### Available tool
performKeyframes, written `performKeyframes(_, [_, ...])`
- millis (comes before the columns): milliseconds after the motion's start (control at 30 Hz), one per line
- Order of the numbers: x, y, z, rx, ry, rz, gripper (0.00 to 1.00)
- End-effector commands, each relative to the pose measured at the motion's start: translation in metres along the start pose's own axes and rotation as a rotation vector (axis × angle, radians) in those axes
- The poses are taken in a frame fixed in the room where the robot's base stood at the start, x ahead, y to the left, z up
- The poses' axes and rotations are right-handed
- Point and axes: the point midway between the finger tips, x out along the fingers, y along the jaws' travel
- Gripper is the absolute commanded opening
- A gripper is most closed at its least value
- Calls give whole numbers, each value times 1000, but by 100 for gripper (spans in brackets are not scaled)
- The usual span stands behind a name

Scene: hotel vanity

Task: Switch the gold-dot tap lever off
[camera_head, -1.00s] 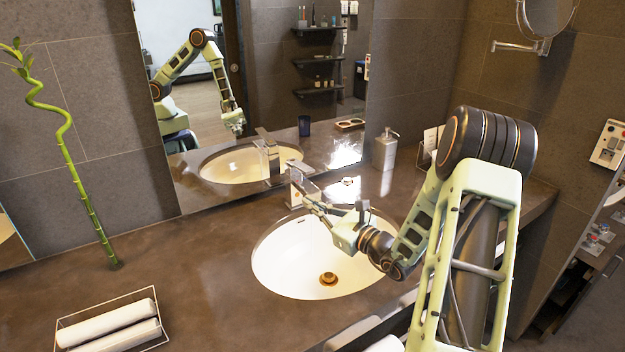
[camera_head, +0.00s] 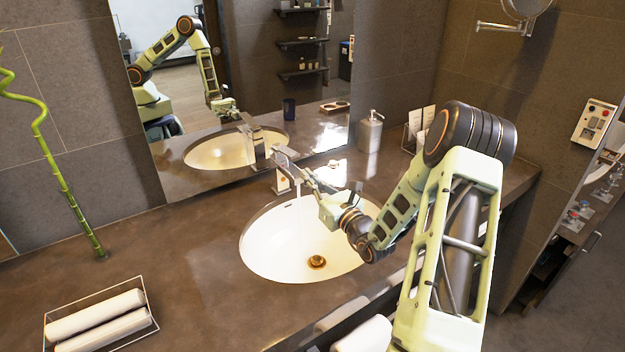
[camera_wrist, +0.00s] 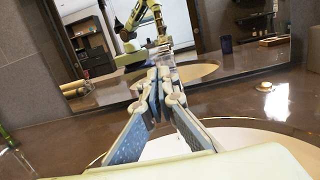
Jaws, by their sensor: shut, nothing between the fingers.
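The chrome tap (camera_head: 283,182) stands at the back rim of the white oval basin (camera_head: 285,262). Its flat lever (camera_head: 287,154) is on top, and a small orange-gold mark shows on the tap body. A faint streak below the spout may be water. My gripper (camera_head: 305,173) is shut and empty, with its fingertips just right of the tap, near lever height. I cannot tell whether they touch it. In the wrist view the closed fingertips (camera_wrist: 160,74) point toward the tap and hide most of it.
A mirror (camera_head: 255,65) behind the tap reflects my arm and the basin. A soap dispenser (camera_head: 370,132) stands at the back right. A wire tray (camera_head: 150,300) with rolled towels and a green bamboo stem (camera_head: 62,180) are left. The counter between is clear.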

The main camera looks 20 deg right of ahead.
Motion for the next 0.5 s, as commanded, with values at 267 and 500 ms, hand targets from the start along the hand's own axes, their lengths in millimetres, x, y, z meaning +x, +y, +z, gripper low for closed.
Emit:
performKeyframes(267, [46,1,1,1,0,1,0])
performKeyframes(500, [58,0,0,0,0,0,0])
